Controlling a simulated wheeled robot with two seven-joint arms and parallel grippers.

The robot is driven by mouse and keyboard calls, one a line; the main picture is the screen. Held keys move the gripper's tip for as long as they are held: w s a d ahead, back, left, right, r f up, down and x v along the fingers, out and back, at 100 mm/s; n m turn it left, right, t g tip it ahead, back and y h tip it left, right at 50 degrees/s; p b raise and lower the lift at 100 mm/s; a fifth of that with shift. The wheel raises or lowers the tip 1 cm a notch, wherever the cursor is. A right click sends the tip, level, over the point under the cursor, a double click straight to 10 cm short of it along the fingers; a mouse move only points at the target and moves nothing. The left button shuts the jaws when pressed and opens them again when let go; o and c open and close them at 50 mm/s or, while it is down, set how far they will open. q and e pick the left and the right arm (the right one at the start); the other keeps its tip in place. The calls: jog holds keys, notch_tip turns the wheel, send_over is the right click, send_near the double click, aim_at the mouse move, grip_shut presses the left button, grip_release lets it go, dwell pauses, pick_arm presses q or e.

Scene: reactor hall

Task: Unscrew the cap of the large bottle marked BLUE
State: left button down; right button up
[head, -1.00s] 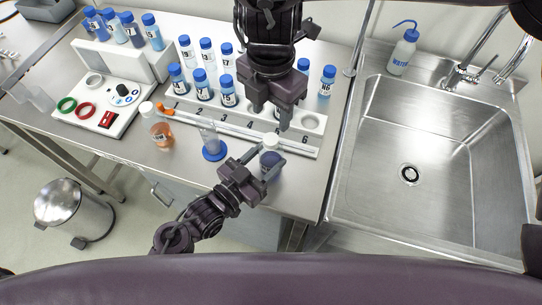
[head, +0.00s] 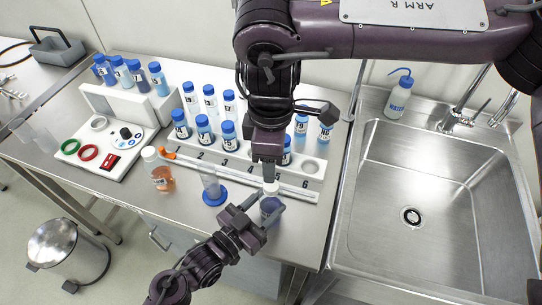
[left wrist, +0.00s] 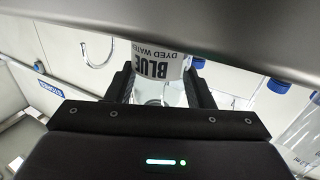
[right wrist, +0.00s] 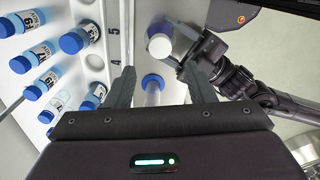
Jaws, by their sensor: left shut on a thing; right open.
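The large bottle marked BLUE (head: 271,210) stands at the front of the bench, with dark blue liquid in it. Its label (left wrist: 158,66) is readable in the left wrist view. My left gripper (head: 257,209) is shut on the bottle's body from the front left. The white cap (right wrist: 160,46) is on the bottle; it also shows in the head view (head: 270,188). My right gripper (head: 269,175) points down close above the cap. In the right wrist view its fingers are open, and the cap appears beyond the fingertips, between their lines. Contact cannot be told.
A cylinder on a blue base (head: 214,193) and a bottle of orange liquid (head: 162,178) stand left of the BLUE bottle. Behind is a numbered white rack (head: 312,170) with several blue-capped bottles. The sink (head: 430,200) lies to the right.

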aim_at(271, 185)
jog(key=m, duration=1.1)
jog(key=shift+f, duration=4)
